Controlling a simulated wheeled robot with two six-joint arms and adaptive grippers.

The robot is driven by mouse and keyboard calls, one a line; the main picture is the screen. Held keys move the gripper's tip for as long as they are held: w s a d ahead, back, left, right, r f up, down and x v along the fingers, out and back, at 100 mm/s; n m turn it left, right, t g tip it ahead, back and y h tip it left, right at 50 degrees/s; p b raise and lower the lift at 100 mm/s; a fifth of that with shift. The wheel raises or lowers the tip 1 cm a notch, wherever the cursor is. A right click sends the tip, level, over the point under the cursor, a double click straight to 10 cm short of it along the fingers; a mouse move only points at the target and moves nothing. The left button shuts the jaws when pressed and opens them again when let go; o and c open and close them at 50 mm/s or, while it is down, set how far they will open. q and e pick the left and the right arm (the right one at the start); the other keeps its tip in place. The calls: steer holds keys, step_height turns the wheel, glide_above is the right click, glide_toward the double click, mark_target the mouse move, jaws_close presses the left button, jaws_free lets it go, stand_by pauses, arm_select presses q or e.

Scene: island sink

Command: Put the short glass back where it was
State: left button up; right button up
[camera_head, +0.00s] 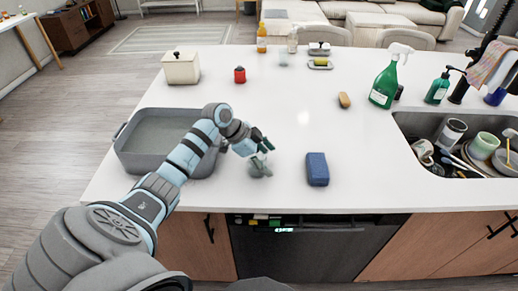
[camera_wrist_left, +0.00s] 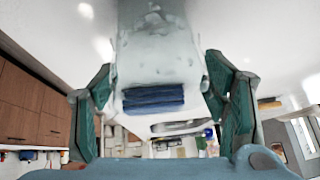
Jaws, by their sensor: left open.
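A clear short glass (camera_wrist_left: 160,50) stands out large between the fingers of my left gripper (camera_wrist_left: 158,80) in the wrist view. The fingers are open on either side of it; I cannot tell whether they touch it. In the head view my left gripper (camera_head: 262,152) is low over the front of the white counter, and the glass (camera_head: 260,168) shows there only as a small greyish shape, partly hidden by the fingers. My right gripper is not in view.
A blue sponge (camera_head: 317,169) lies just right of my gripper. A grey basin (camera_head: 140,155) stands behind my left arm. The counter's middle is clear.

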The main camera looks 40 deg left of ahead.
arm_select(q)
steer(key=v, duration=1.1)
steer(key=shift+s+r, duration=0.15)
steer(key=shift+r, duration=0.15)
steer(key=shift+a, duration=0.1)
